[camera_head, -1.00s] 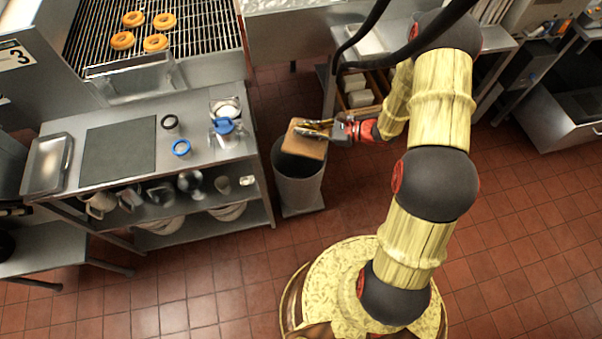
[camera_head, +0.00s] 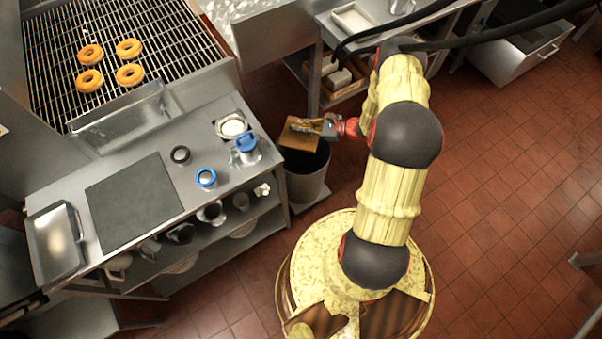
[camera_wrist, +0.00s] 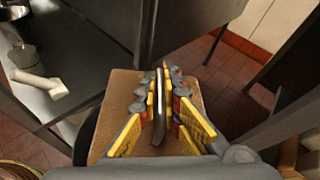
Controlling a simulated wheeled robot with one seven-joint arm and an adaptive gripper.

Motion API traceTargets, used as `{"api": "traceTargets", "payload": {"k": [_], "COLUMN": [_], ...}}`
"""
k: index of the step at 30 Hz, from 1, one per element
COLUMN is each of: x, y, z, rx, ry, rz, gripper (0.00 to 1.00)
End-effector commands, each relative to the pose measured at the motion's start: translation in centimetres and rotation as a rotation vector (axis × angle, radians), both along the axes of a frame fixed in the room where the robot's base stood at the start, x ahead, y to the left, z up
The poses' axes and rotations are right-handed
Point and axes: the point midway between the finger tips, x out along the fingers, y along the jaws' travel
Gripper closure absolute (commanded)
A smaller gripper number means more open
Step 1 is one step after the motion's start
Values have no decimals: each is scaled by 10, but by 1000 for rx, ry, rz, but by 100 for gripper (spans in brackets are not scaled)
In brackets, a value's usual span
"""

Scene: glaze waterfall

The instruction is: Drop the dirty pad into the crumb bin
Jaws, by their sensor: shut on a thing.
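The dirty pad is a flat brown square (camera_head: 298,134), held by my gripper (camera_head: 322,126) over the grey crumb bin (camera_head: 306,186). In the wrist view the pad (camera_wrist: 121,92) lies under the fingers of my gripper (camera_wrist: 160,85), which are shut on a thin upright part of it. The pad covers part of the bin's dark opening in the head view. The bin stands on the floor at the right end of the steel counter. The gap between pad and bin rim is hard to judge.
The steel counter (camera_head: 222,188) holds a dark mat (camera_head: 133,203), a steel tray (camera_head: 55,243) and blue-lidded containers (camera_head: 245,143). A rack with several rings (camera_head: 130,75) is behind it. A shelf unit (camera_head: 322,98) stands close behind the bin.

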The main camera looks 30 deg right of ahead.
Motion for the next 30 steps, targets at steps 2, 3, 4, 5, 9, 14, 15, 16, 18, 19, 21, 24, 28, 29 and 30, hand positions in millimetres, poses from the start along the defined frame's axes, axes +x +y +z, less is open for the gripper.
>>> {"api": "traceTargets", "payload": {"k": [2, 3, 4, 5, 9, 14, 15, 16, 18, 19, 21, 24, 28, 29, 30], "x": [0, 0, 0, 0, 0, 1, 1, 1, 1, 1, 0, 0, 0, 0, 0], "y": [0, 0, 0, 0, 0, 0, 0, 0, 0, 0, 0, 0, 0, 0, 0], "z": [-13, -17, -21, -24, -36, -39, -38, -38, -38, -38, -38, -38, -38, -38, -38], "rx": [0, 0, 0, 1, 0, 0, -1, -1, 0, 0, -1, -1, -1, -1, -1], "ry": [0, 0, 0, 1, 0, -1, -2, -2, -1, -1, -1, -1, -1, -1, -1], "rz": [0, 0, 0, 0, 0, 1, 1, 1, 1, 1, 0, 0, 0, 0, 0], "gripper": [100, 100, 100, 100, 100, 100, 100, 100, 100, 100, 90, 84, 77, 75, 73]}}
